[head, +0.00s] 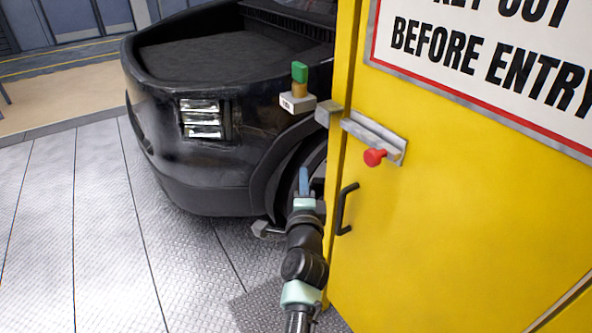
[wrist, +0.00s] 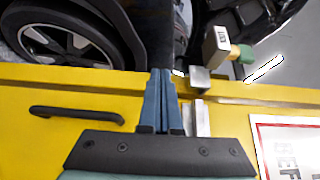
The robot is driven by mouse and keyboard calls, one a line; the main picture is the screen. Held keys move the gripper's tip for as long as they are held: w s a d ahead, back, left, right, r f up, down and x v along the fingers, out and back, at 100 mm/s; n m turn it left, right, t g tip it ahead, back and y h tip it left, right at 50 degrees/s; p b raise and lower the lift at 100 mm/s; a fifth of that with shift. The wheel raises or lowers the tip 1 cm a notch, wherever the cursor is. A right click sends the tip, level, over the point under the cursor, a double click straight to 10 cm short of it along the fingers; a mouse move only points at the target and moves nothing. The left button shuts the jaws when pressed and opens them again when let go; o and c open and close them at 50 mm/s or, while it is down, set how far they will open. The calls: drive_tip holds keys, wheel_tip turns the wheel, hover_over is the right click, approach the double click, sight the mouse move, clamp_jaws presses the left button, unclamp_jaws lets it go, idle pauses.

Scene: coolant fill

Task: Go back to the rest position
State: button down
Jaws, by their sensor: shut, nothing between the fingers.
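My gripper (head: 304,182) is in the middle of the head view, in front of the black vehicle's wheel and left of the yellow door's edge. In the wrist view its blue fingers (wrist: 163,95) are together with nothing between them. The yellow door (head: 455,220) fills the right of the head view. It has a black handle (head: 345,208) and a grey sliding bolt (head: 375,136) with a red knob (head: 374,157). In the wrist view the black handle (wrist: 80,114) lies left of the fingers.
A black vehicle (head: 200,160) stands behind my gripper. A small box with a green-topped part (head: 299,73) sits beside the door edge. A sign (head: 490,50) is on the door. The metal floor at left (head: 90,240) is clear.

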drive_tip(key=s+r+n+t+y, duration=0.1)
drive_tip(key=s+r+n+t, duration=0.3)
drive_tip(key=r, duration=1.1)
drive_tip(key=s+r+n+t, duration=0.1)
drive_tip(key=s+r+n, duration=0.55)
drive_tip(key=r, duration=0.85)
drive_tip(key=s+r+n+t+h+p, duration=0.15)
drive_tip(key=s+r+n+t, duration=0.45)
drive_tip(key=s+r, duration=1.3)
wheel_tip(320, 180, up, 15)
drive_tip(key=n+g+p, duration=0.1)
drive_tip(key=p, duration=1.5)
drive_tip(key=shift+s+a+g, duration=0.3)
drive_tip(key=shift+a, duration=0.15)
drive_tip(key=shift+f, duration=0.1)
